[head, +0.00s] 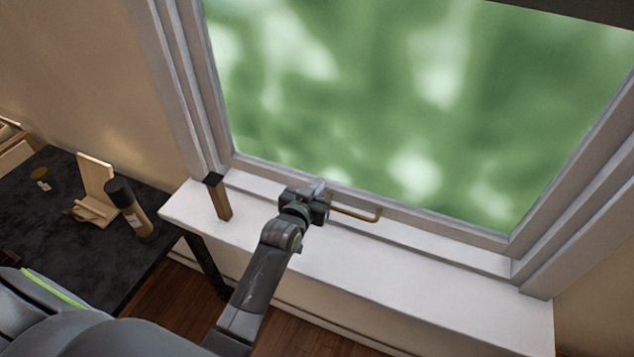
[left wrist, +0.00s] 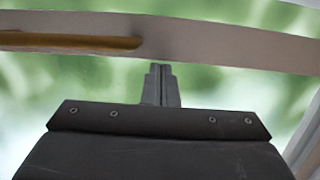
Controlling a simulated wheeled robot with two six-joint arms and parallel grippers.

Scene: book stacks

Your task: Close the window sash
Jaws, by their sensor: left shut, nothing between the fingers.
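The window sash (head: 435,222) is a pale frame around a large green blurred pane, with its bottom rail low near the white sill (head: 430,275). I cannot tell whether a gap remains under the rail. A brass bar handle (head: 357,214) sits on the rail. My left gripper (head: 320,187) is shut and empty, at the rail just left of the handle's visible part, and hides the handle's left end. In the left wrist view the closed fingertips (left wrist: 161,70) point at the rail (left wrist: 215,42), with the handle (left wrist: 70,41) to their left; contact is unclear.
A dark table (head: 85,255) at the left holds a wooden stand (head: 97,190) and a black-capped bottle (head: 130,207). The sill right of my gripper is clear.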

